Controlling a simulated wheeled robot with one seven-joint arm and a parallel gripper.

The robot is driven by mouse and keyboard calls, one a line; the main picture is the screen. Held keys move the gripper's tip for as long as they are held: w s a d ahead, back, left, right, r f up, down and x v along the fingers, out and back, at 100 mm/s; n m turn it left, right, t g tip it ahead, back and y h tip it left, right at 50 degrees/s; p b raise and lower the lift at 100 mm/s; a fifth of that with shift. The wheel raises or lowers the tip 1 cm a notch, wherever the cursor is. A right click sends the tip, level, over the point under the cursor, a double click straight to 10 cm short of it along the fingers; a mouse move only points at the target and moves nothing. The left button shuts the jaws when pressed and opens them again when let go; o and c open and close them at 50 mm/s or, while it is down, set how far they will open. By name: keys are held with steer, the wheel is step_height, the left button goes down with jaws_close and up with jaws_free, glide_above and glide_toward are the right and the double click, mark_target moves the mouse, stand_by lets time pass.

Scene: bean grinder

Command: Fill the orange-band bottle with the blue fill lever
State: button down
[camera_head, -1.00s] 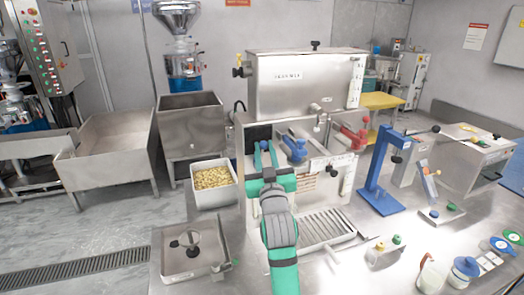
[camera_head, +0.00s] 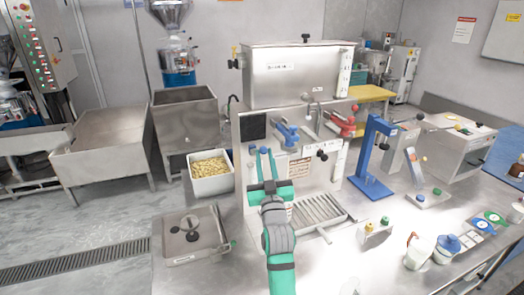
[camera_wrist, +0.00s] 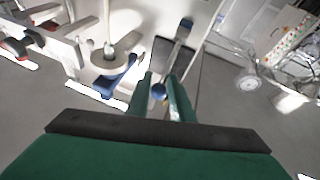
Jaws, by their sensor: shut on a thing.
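My gripper (camera_head: 263,160) stands in front of the steel filling machine (camera_head: 290,85), just below its black panel (camera_head: 252,127). Its green fingers are shut on a small blue knob, which shows between them in the wrist view (camera_wrist: 158,91). I cannot tell what the knob is joined to. A blue lever valve (camera_head: 287,132) sits to the right of my gripper on the machine front, with a red lever valve (camera_head: 341,122) further right. A whitish container with an orange-red part (camera_head: 418,253) stands at the front right. I cannot tell whether it is the orange-band bottle.
A slatted drip tray (camera_head: 318,212) lies below the machine front. A blue stand (camera_head: 372,160) is to its right. A jar with a blue lid (camera_head: 445,250) stands beside the whitish container. A bin of beans (camera_head: 210,168) is at the left. A steel tray (camera_head: 190,235) lies front left.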

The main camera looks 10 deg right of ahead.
steer(key=shift+w+a+f, duration=0.15)
steer(key=shift+a+f, duration=0.05)
steer(key=shift+f, duration=0.55)
steer(key=shift+d+r, duration=0.1)
steer(key=shift+d, duration=0.1)
steer(key=shift+s+r, duration=0.15)
steer(key=shift+s, duration=0.05)
steer(key=shift+r, duration=0.2)
